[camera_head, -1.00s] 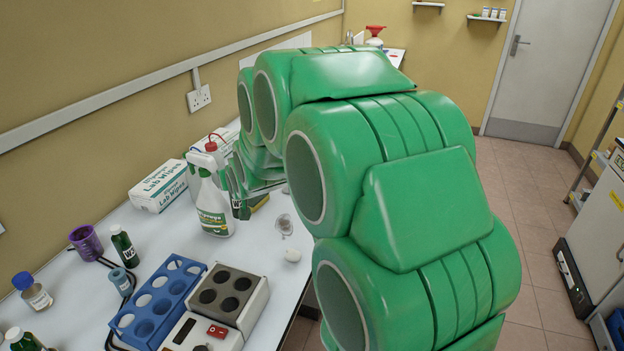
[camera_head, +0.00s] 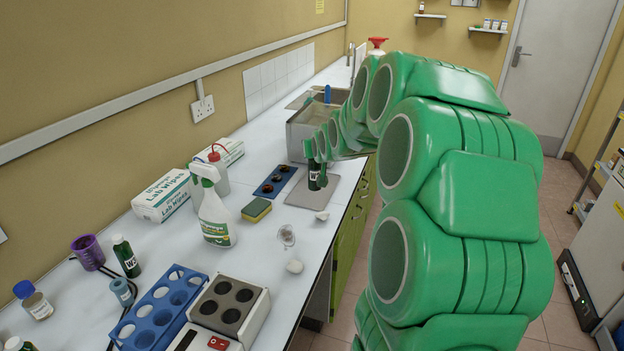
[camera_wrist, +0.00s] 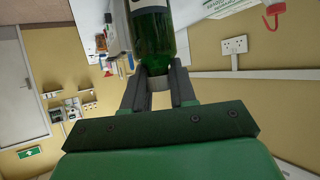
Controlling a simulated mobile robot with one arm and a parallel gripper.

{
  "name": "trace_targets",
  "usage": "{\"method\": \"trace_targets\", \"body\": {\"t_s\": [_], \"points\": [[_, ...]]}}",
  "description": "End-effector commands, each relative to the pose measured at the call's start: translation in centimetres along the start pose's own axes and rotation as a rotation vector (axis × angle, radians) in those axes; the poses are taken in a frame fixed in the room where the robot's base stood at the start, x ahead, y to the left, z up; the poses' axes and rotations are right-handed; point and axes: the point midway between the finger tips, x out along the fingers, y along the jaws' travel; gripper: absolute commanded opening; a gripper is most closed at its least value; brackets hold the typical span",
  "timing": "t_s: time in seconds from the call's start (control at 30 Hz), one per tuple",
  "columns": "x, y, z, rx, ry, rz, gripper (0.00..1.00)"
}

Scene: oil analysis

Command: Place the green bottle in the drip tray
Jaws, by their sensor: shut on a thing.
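The green bottle (camera_head: 313,180) has a white label and hangs from my gripper (camera_head: 319,160). In the wrist view the bottle (camera_wrist: 152,35) has its narrow end between the two fingers (camera_wrist: 159,84). My gripper is shut on that end. A flat grey tray (camera_head: 308,200), which looks like the drip tray, lies on the bench in front of the sink. In the head view the bottle appears over this tray. I cannot tell whether its base touches it. My arm hides part of the area behind.
Another green bottle (camera_head: 126,257) is near the blue rack (camera_head: 160,305).

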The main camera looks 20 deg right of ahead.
Motion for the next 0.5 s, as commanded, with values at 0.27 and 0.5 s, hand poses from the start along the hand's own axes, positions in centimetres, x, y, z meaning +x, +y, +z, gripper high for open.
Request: {"method": "trace_targets", "body": {"t_s": [0.27,0.5], "points": [[3.5,0.2,-0.3,-0.001,0.001,-0.001,0.0],[6.4,0.5,-0.4,0.0,-0.001,-0.001,0.0]]}}
